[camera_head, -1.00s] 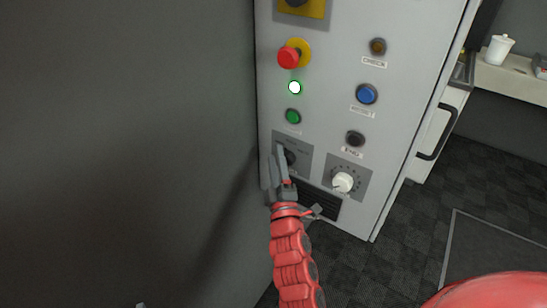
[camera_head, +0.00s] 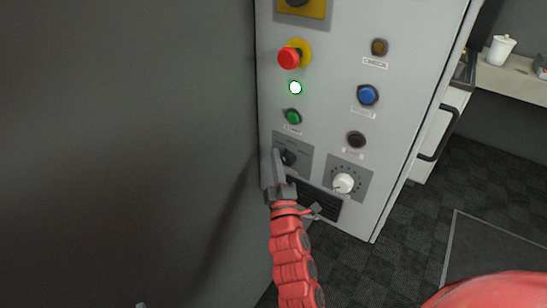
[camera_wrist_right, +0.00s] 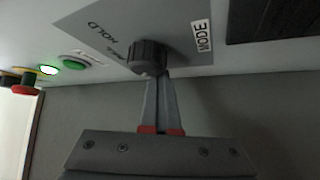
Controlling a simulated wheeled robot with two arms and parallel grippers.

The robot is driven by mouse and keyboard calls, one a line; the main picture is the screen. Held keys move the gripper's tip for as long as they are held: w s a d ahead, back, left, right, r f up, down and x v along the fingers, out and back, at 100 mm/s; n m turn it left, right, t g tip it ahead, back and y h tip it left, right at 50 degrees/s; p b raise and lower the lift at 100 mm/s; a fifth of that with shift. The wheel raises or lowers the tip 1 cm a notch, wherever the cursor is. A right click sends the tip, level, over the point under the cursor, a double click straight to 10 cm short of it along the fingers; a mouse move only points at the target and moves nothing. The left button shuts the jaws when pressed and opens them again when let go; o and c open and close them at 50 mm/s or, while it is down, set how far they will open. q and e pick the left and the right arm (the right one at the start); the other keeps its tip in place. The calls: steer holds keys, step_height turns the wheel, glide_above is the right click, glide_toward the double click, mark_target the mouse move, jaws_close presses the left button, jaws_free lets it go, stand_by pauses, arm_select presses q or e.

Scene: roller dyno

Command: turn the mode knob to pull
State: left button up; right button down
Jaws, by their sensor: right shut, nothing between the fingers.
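The mode knob (camera_head: 288,157) is a dark ribbed knob on a grey plate low on the left of the control panel. In the right wrist view the mode knob (camera_wrist_right: 148,56) sits on its plate (camera_wrist_right: 100,28) with the labels HOLD, a blurred second word, and MODE. My right gripper (camera_head: 278,155) is at the knob in the head view. In the right wrist view its fingers (camera_wrist_right: 157,80) are together with nothing between them, and their tips reach the knob's edge; whether they touch it I cannot tell.
Above the knob are a green button (camera_head: 293,116), a lit white-green lamp (camera_head: 295,88) and a red emergency button (camera_head: 290,57). A white dial (camera_head: 343,183) is to its right, and a black vent (camera_head: 322,204) is below. A dark wall (camera_head: 130,130) stands close on the left.

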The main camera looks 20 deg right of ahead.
stand_by(0.4)
steer(key=shift+c, duration=2)
jaws_free()
steer(key=shift+a, duration=0.1)
steer(key=shift+s+f, duration=0.2)
steer(key=a+b+v, duration=0.2)
steer(key=b+v, duration=0.4)
steer(key=v, duration=0.8)
steer(key=shift+f+b, duration=0.2)
steer(key=shift+b, duration=0.15)
steer(key=shift+r, duration=0.1)
